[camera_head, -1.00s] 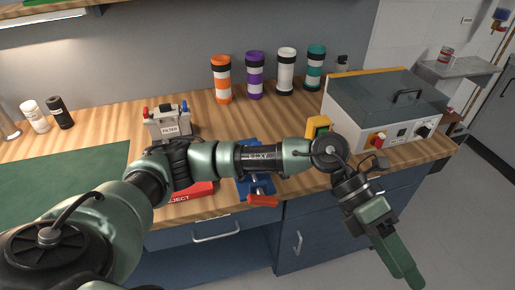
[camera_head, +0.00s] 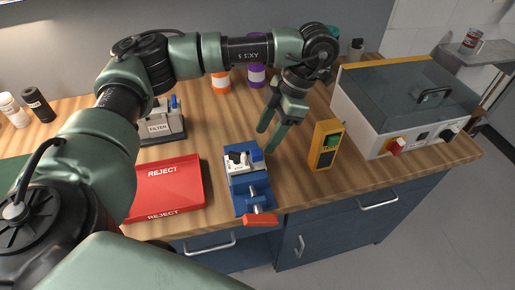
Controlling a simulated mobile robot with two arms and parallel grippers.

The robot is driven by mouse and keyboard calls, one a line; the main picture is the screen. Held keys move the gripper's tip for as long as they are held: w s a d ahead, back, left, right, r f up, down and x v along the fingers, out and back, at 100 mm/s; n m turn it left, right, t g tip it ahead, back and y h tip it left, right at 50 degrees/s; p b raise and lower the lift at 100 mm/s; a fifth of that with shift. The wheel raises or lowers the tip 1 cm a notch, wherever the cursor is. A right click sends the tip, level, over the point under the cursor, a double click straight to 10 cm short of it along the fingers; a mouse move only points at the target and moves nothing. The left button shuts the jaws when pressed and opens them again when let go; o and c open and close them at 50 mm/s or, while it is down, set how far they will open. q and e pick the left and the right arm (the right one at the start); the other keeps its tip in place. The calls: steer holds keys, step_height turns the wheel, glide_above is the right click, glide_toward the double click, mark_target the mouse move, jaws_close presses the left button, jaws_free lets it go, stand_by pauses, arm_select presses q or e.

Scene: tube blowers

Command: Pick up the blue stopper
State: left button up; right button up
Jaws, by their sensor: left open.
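A small blue stopper (camera_head: 174,102) stands upright on the right part of the grey FILTER block (camera_head: 165,125), at the left of the bench. My left arm passes in front of the block's left part and hides it. My left gripper (camera_head: 267,140) hangs over the bench, right of the block and just above and right of the blue vise (camera_head: 250,195). Its fingers point down and are apart, with nothing between them. My right gripper is not in view.
A red REJECT tray (camera_head: 168,190) lies left of the vise, whose jaws hold a black-and-white part (camera_head: 237,160). A yellow switch box (camera_head: 325,143) and a grey lidded machine (camera_head: 405,105) stand on the right. Coloured canisters stand behind my arm.

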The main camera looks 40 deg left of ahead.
mark_target(257, 151)
arm_select(q)
steer(key=shift+s+a+f+p, duration=0.3)
steer(key=shift+s+f+p, duration=0.25)
steer(key=shift+f, duration=0.2)
steer(key=shift+a+f+p, duration=0.3)
steer(key=shift+f+p, duration=0.2)
steer(key=shift+f, duration=0.25)
steer(key=shift+a+f, duration=0.15)
steer(key=shift+f, duration=0.4)
steer(key=shift+a+f, duration=0.15)
steer(key=shift+f, duration=0.4)
steer(key=shift+s+f, duration=0.1)
steer(key=shift+f, duration=0.1)
jaws_close()
steer(key=shift+r, duration=0.15)
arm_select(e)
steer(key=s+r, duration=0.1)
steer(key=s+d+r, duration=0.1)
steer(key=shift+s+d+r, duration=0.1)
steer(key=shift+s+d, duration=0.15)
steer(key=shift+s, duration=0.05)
